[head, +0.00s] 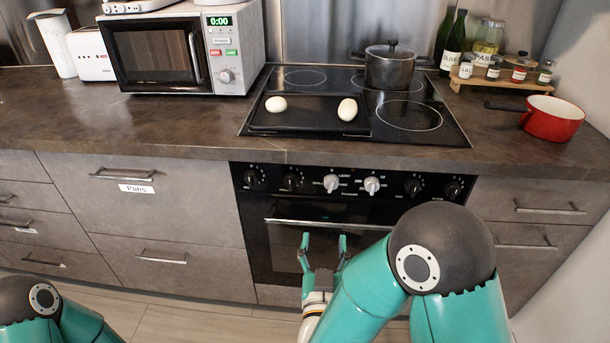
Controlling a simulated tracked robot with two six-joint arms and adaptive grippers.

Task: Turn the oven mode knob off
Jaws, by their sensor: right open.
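The oven (300,240) has a black front panel with a row of knobs. Two light grey knobs sit in its middle, a left one (331,182) and a right one (372,185), with small markings around them too fine to read. Black knobs flank them on both sides. I cannot tell for sure which grey knob is the mode knob. My right gripper (323,243) is open and empty, pointing up in front of the oven door, below the knobs and apart from them. My left gripper is out of view; only part of my left arm shows at bottom left.
The oven door handle (330,225) crosses the front just below the knobs, near my right fingertips. A cooktop above holds a dark tray (312,121) with two white egg-like objects and a pot (389,70). A red pan (552,120) and microwave (160,55) stand on the counter.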

